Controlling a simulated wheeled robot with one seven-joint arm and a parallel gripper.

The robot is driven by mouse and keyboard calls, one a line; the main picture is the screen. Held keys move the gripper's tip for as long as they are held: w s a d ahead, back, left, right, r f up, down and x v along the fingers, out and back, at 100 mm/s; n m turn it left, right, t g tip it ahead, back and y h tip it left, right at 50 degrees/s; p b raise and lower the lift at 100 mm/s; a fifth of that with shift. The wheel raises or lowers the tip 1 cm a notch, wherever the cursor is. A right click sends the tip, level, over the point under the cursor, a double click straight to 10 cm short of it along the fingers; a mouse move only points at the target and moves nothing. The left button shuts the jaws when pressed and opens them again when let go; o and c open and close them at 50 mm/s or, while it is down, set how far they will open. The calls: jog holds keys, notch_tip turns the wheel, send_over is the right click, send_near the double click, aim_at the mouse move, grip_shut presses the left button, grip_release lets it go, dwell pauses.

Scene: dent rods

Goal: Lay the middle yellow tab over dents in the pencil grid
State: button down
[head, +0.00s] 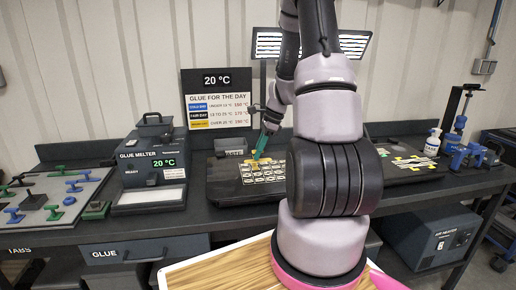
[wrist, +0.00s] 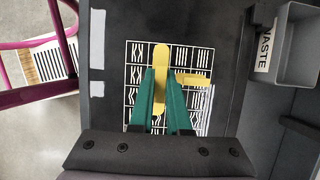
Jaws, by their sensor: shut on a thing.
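My gripper (wrist: 161,73), with green fingers, is shut on a long yellow tab (wrist: 161,52) with rounded ends. In the wrist view the tab lies lengthwise over the left part of a white-lined grid (wrist: 137,47) with tally-like marks in its cells. Whether the tab touches the panel is unclear. A second yellow piece (wrist: 195,79) lies crosswise on the grid, just right of the fingers. In the head view my gripper (head: 262,146) reaches down to the grid (head: 264,178) on the dark bench panel. The fingers and tab hide some cells.
A grey bin (wrist: 296,45) beside a WASTE label stands right of the panel in the wrist view. In the head view, a glue melter (head: 150,160) stands left of the grid, beyond it a board of coloured tabs (head: 50,200). A glue chart (head: 218,105) stands behind.

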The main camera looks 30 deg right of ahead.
aim_at(260, 160)
jog(key=shift+f, duration=2.3)
jog(key=shift+f, duration=0.45)
jog(key=c, duration=0.8)
grip_release()
jog(key=v, duration=1)
jog(key=shift+r, duration=0.45)
jog(key=s+a+r+n+t+h, duration=0.15)
jog(key=a+r+n, duration=0.3)
jog(key=r, duration=0.45)
jog(key=s+a+r+n+t, duration=0.4)
jog(key=s+a+r+n, duration=0.8)
jog(key=s+r, duration=0.4)
jog(key=shift+s+a+r+n+h, duration=0.25)
jog(key=shift+s+a+n+h, duration=0.15)
jog(key=shift+s, duration=0.2)
